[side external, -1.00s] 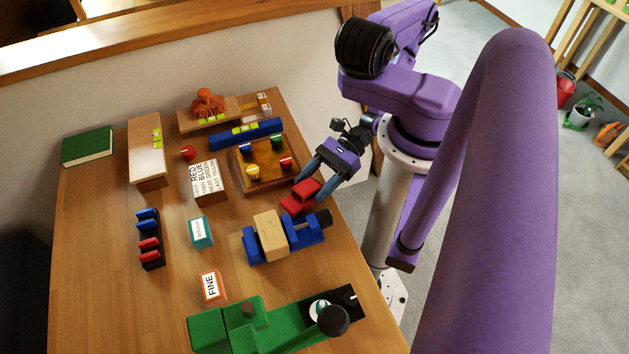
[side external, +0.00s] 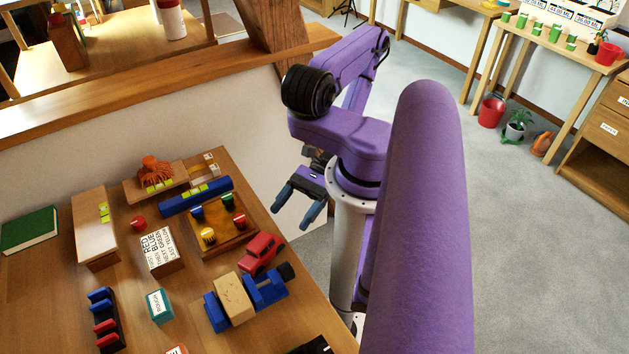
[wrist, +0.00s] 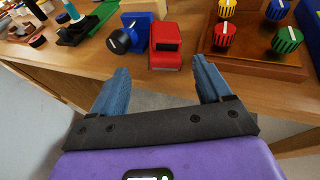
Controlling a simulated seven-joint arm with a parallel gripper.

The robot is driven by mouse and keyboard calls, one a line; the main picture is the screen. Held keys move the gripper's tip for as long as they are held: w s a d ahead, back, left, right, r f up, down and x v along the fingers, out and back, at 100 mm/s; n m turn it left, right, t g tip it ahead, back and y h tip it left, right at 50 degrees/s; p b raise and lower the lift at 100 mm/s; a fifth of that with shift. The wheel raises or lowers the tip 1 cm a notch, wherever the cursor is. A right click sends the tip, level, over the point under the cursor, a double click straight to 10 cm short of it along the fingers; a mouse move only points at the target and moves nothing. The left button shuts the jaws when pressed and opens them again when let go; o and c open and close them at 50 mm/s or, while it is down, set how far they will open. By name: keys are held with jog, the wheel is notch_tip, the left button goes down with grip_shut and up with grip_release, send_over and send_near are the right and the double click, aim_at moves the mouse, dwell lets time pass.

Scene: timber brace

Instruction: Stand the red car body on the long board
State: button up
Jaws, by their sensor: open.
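The red car body (side external: 262,252) stands on the table beside the blue vise, close to the table's right edge. It also shows in the wrist view (wrist: 165,42), ahead of my fingers. My gripper (side external: 296,205) is open and empty, out past the table edge and apart from the car. Its two blue fingers (wrist: 160,68) are spread wide in the wrist view. A long pale wooden board (side external: 95,220) with yellow-green marks lies at the left. Another wooden board (side external: 135,192) lies at the back under an orange tufted thing. I cannot tell which is the long board.
A blue vise (side external: 268,292) holding a wooden block (side external: 235,298) stands in front of the car. A wooden tray with coloured knobs (side external: 222,248) lies behind it. A lettered block (side external: 162,250), a teal block (side external: 160,305) and a green book (side external: 30,230) stand farther left.

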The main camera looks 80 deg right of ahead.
jog(key=s+d+r+n+g, duration=0.1)
jog(key=d+r+n+g, duration=0.15)
jog(key=d, duration=0.35)
jog(key=s+d+r+n+g, duration=0.2)
jog(key=d+g, duration=0.1)
jog(key=d, duration=0.4)
jog(key=w+r+n+g+h, duration=0.7)
jog(key=w+r+n+h, duration=0.2)
jog(key=w+n+h, duration=0.4)
jog(key=a+r+n+t+h, duration=0.1)
jog(key=a+r+n+t, duration=0.4)
jog(key=a+n, duration=0.5)
jog(key=s+a+r+n+t, duration=0.1)
jog(key=s+a+r+n, duration=0.5)
jog(key=s+a+n, duration=0.1)
jog(key=shift+s+a+r+t+y, duration=0.15)
jog(key=shift+s+a+t+y, duration=0.25)
jog(key=shift+s+a, duration=0.5)
jog(key=shift+s+a+r+n, duration=0.1)
jog(key=shift+s+n, duration=0.15)
jog(key=shift+n, duration=0.1)
jog(key=shift+c, duration=1.1)
